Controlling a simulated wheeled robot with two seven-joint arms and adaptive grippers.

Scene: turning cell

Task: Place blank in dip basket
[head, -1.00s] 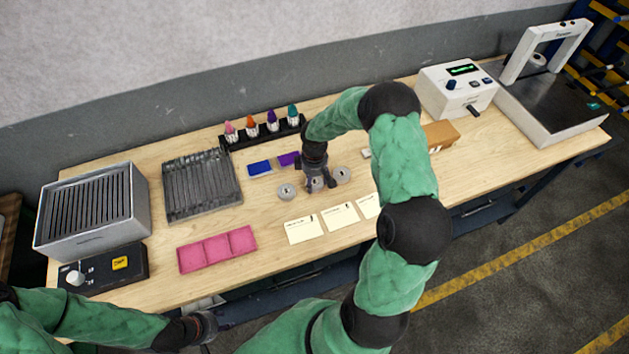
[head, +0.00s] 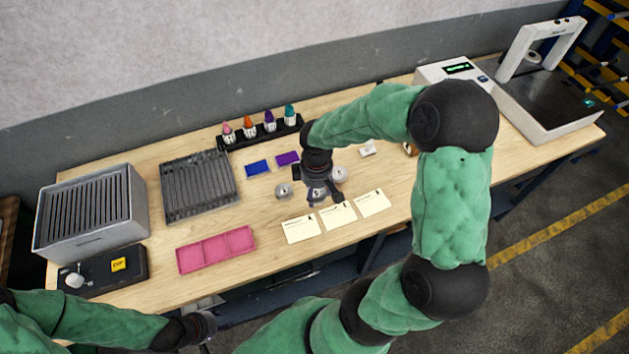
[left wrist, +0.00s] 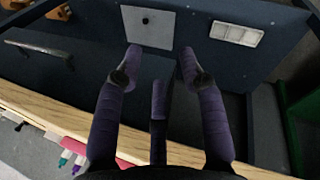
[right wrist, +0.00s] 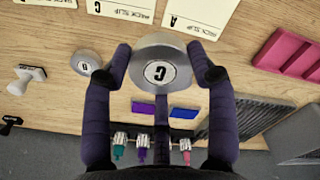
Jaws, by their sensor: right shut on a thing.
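My right gripper (head: 318,197) is shut on a round silver blank (right wrist: 160,72), whose top label seems to read C. The blank looks larger than its neighbour in the right wrist view, so it seems to be above the table. A second blank (head: 339,174) is beside it and also shows in the right wrist view (right wrist: 88,62). A third blank (head: 284,190) lies to the left of the gripper. A dark slatted rack (head: 200,187) and a silver box with a slatted top (head: 92,240) stand at left; I cannot tell which is the dip basket. My left gripper (left wrist: 158,65) is open and empty by the table's front edge.
A pink three-part tray (head: 216,249) and paper cards (head: 301,229) lie along the front. Blue (head: 257,168) and purple (head: 287,158) pads lie behind the blanks. A bottle rack (head: 262,134) stands at the back.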

